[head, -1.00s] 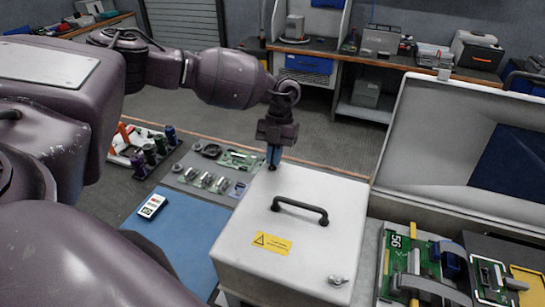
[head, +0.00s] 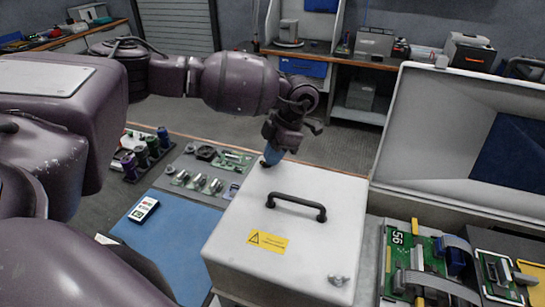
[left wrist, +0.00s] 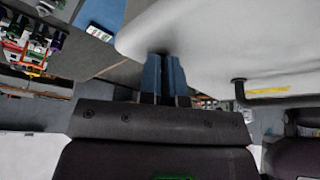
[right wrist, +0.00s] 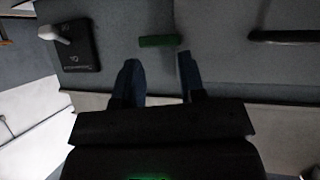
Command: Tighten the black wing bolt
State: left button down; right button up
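The black wing bolt (head: 265,163) shows as a small dark piece at the far left corner of the white box lid (head: 320,194). My left gripper (head: 270,158) points down at that corner, its blue fingertips at the bolt and covering most of it. In the left wrist view the two blue fingers (left wrist: 165,58) are close together, with a dark bit between the tips at the lid's edge. A silver wing bolt (head: 338,280) sits at the lid's near right corner. My right gripper (right wrist: 157,65) is open and empty, seen only in the right wrist view.
The lid has a black handle (head: 297,206) and a yellow warning label (head: 267,241). A blue mat (head: 170,236) and small parts lie left of the box. An open case with circuit boards (head: 430,257) stands right. A green piece (right wrist: 157,41) lies beyond my right fingers.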

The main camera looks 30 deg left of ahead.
pick_arm(q)
jog(key=m, duration=0.2)
jog(key=m+b, duration=0.1)
jog(key=shift+s+d+f+t+y, duration=0.15)
jog(key=shift+s+f+t+y, duration=0.1)
jog(key=shift+t+y, duration=0.15)
jog(key=m, duration=0.1)
jog(key=m+t+b, duration=0.1)
jog(key=m, duration=0.1)
jog(key=shift+s+r+y, duration=0.15)
jog(key=shift+r+y, duration=0.05)
jog(key=shift+y, duration=0.2)
jog(key=shift+m+t+b, duration=0.3)
jog(key=shift+m, duration=0.4)
pick_arm(e)
jog(key=f, duration=0.2)
jog(key=s+f, duration=0.1)
jog(key=f, duration=0.1)
jog(key=shift+s+d+f, duration=0.1)
jog(key=shift+s, duration=0.05)
pick_arm(q)
jog(key=shift+r, duration=0.15)
jog(key=c, duration=1.3)
grip_release()
jog(key=shift+s, duration=0.1)
jog(key=shift+o, duration=0.3)
jog(key=v, duration=1.1)
pick_arm(e)
jog(key=shift+s+f, duration=0.15)
jog(key=shift+f, duration=0.2)
